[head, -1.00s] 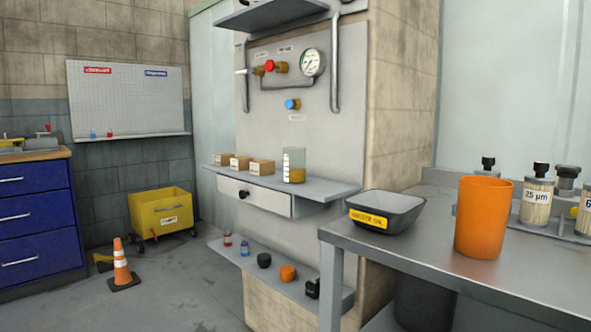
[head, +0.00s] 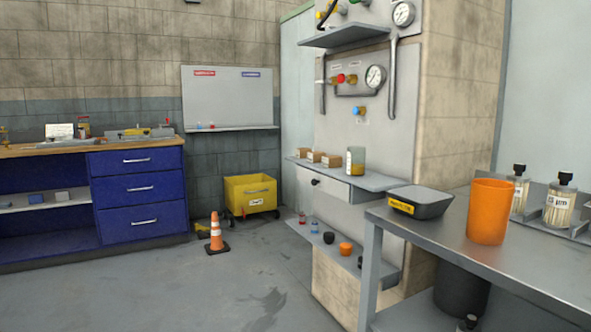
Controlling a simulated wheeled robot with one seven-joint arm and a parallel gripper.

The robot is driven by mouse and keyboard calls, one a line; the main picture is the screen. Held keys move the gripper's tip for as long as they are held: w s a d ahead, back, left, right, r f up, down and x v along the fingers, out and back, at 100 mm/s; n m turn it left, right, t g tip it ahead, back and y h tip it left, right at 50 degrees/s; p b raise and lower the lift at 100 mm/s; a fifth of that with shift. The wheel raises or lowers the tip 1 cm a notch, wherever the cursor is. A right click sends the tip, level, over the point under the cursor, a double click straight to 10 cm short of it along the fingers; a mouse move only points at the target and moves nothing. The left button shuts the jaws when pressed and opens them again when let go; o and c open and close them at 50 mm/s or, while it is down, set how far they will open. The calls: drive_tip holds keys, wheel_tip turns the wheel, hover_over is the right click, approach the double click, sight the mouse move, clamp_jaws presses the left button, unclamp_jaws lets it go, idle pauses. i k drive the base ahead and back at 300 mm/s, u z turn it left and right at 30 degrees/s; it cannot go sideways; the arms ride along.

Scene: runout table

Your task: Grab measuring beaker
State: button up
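A clear measuring beaker (head: 355,161) with amber liquid in its lower part stands upright on the grey wall shelf (head: 375,182) with a drawer. It is at the right end of a row of small brown boxes (head: 314,156). Nothing touches or covers it from this side. My gripper is not in view.
A metal table (head: 440,232) at the right holds a dark tray (head: 424,203) with a yellow label, an orange cup (head: 490,212) and labelled jars (head: 560,207). A lower shelf (head: 345,262) holds small items. A traffic cone (head: 216,234) and yellow cart (head: 251,195) stand behind open floor.

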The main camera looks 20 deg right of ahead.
sight(356, 155)
drive_tip(key=u, duration=0.65)
drive_tip(key=i, duration=1.4)
drive_tip(key=z, duration=0.35)
